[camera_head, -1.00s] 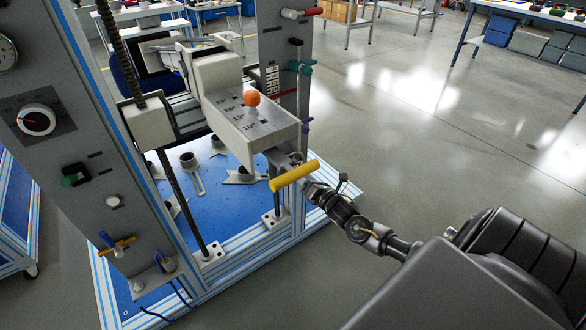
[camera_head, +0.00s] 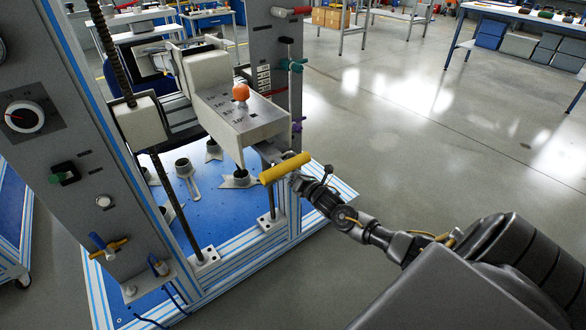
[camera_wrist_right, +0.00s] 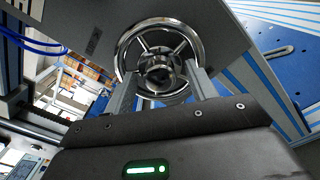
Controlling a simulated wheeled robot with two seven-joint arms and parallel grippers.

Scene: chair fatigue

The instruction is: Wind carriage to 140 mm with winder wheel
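In the right wrist view, the chrome winder wheel (camera_wrist_right: 158,25) faces the camera, with several spokes and a round hub (camera_wrist_right: 158,72). My right gripper (camera_wrist_right: 160,80) has its fingers apart, one on each side of the hub. I cannot tell whether they touch the wheel. In the head view, my right arm ends beside a yellow bar (camera_head: 285,168) below the grey head block (camera_head: 243,122) with the orange knob (camera_head: 240,91). The wheel is not clear there. A pale block (camera_head: 141,122) sits on the vertical screw. No millimetre reading is legible. My left gripper is out of view.
The blue base plate (camera_head: 215,215) holds several metal fixtures. The left column carries a dial (camera_head: 22,117) and knobs. A second column (camera_head: 277,60) stands behind the head block. The floor to the right is clear up to a bench (camera_head: 520,15).

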